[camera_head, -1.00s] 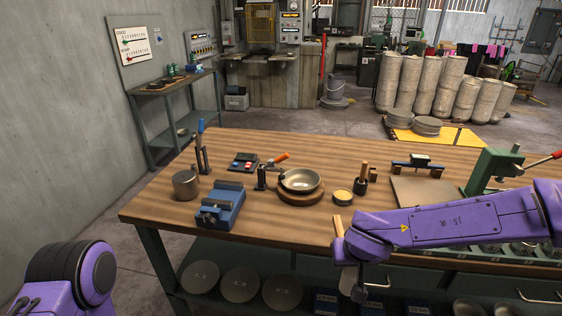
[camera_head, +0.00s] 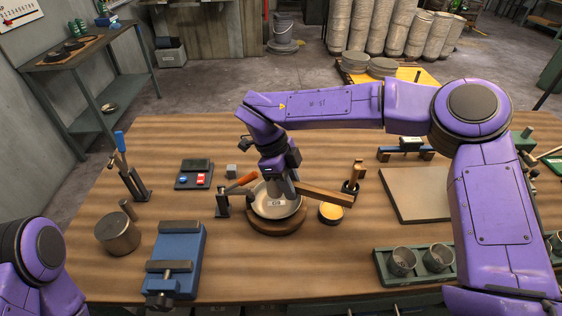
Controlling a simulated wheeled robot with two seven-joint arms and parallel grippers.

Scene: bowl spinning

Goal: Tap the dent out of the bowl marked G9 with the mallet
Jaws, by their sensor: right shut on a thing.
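The bowl marked G9 (camera_head: 275,208) is a grey metal dish on a round wooden block (camera_head: 277,228) in the middle of the bench. An orange-handled toggle clamp (camera_head: 223,203) stands at its left edge. My right gripper (camera_head: 284,186) is over the bowl, pointing down, and is shut on the mallet (camera_head: 327,196). The mallet's wooden length sticks out to the right, past the bowl's rim. The gripper hides part of the bowl's inside, so the dent and any contact cannot be made out. My left gripper is out of view.
A blue vise (camera_head: 177,262) and a metal cylinder (camera_head: 118,234) stand to the left. A yellow-topped tin (camera_head: 331,212) and a holder with a wooden-handled tool (camera_head: 352,182) stand close right of the bowl. A flat plate (camera_head: 415,194) and a tray of cups (camera_head: 382,267) lie further right.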

